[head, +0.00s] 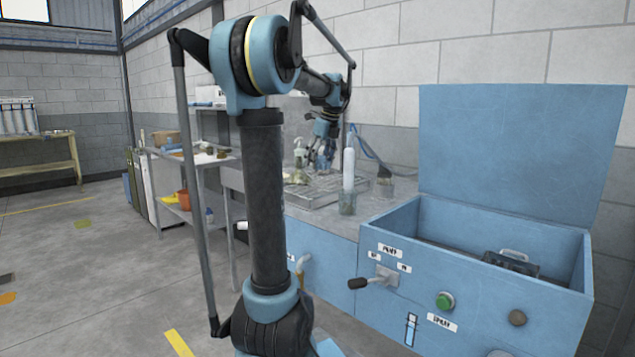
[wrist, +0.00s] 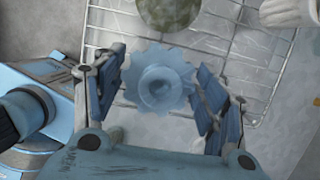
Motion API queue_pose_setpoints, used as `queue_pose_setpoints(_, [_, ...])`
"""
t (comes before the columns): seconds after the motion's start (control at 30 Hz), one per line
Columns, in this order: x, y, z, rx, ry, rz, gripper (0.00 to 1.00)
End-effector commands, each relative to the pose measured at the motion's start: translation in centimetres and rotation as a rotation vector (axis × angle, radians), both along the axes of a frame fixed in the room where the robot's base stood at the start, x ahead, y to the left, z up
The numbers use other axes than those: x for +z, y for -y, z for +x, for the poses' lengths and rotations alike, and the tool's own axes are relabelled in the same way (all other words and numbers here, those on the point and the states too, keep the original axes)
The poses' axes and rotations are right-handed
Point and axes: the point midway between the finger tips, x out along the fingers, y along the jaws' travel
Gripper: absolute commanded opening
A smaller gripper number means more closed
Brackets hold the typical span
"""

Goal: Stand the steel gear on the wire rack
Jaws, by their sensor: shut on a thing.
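The steel gear (wrist: 160,75) shows in the wrist view as a toothed disc with a round hub, tinted blue-grey. My gripper (wrist: 160,85) is shut on it, with one finger on each side of the gear. The wire rack (wrist: 222,43) lies beyond and below the gear in the wrist view, its thin wires over a pale surface. I cannot tell whether the gear touches the rack. In the head view my gripper (head: 322,152) is over the grey bench top, and the gear is too small to make out there.
A round mottled greenish object (wrist: 168,10) is at the rack's far side, with a pale ribbed object (wrist: 284,12) at its right. A tall white cylinder in a glass jar (head: 347,198) stands right of my gripper. An open blue bin (head: 400,225) with raised lid is nearer.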

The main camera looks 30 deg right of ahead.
Motion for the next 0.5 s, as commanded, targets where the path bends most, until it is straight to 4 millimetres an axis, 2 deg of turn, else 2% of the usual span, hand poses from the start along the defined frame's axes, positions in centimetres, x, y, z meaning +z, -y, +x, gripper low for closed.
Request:
queue_pose_setpoints(0.1, [-1.7,-0.1,0.1,0.001,0.0,0.0,0.21])
queue_pose_setpoints(0.37, [-3.3,-0.1,0.1,0.002,0.0,0.0,0.21])
queue_pose_setpoints(0.5, [-4.7,-0.2,0.1,0.003,0.0,0.0,0.21])
